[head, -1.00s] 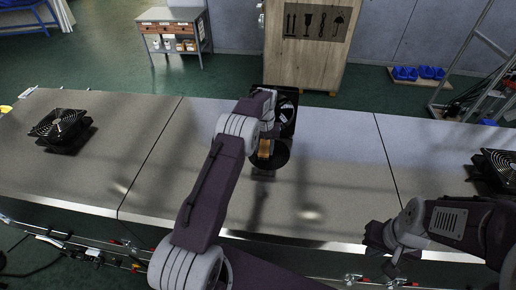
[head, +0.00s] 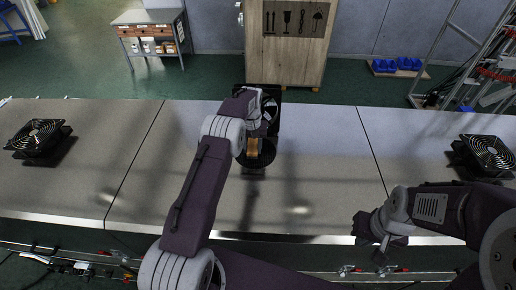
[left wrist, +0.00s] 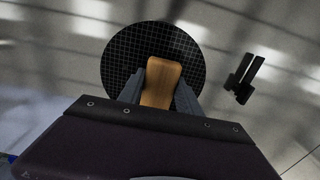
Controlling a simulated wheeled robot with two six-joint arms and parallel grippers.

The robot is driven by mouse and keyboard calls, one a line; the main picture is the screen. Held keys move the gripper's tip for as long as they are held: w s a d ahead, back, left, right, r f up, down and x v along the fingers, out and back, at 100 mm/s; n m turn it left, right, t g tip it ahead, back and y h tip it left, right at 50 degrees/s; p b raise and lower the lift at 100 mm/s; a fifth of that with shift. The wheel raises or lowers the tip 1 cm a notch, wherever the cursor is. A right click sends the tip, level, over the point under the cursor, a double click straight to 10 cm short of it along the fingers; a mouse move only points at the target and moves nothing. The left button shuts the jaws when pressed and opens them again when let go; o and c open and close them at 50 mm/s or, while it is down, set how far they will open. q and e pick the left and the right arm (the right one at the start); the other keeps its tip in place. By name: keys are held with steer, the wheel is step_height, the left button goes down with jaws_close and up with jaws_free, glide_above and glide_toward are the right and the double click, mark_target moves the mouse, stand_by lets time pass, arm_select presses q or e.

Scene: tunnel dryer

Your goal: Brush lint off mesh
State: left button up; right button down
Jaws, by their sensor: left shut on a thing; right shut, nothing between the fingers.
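The round black mesh disc (left wrist: 125,55) shows a fine grid in the left wrist view. In the head view the mesh (head: 266,152) is a dark disc at the middle of the grey surface, partly hidden by my left arm. My left gripper (head: 252,136) is over it, shut on a wooden-handled brush (left wrist: 160,80). The brush handle (head: 252,147) also shows in the head view. The brush end lies over the mesh; I cannot tell whether bristles touch it. My right gripper (head: 373,240) is shut and empty near the front edge, at right.
Black fans stand on the grey conveyor-like surface (head: 190,185), one at far left (head: 38,137) and one at far right (head: 487,153). A black frame (head: 272,95) stands behind the mesh. A small black part (left wrist: 246,78) is right of it. The surface between is clear.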

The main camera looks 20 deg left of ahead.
arm_select(q)
steer(key=shift+s+a, duration=0.2)
steer(key=shift+a, duration=0.25)
steer(key=shift+a, duration=0.25)
steer(key=shift+s+a, duration=0.25)
steer(key=shift+a, duration=0.6)
steer(key=shift+s+a, duration=0.2)
steer(key=shift+a, duration=0.65)
steer(key=shift+r, duration=0.1)
step_height(320, 180, up, 3)
steer(key=shift+w+d+p, duration=0.1)
steer(key=shift+d+p, duration=0.05)
steer(key=shift+p, duration=0.6)
step_height(320, 180, up, 2)
steer(key=shift+r, duration=0.45)
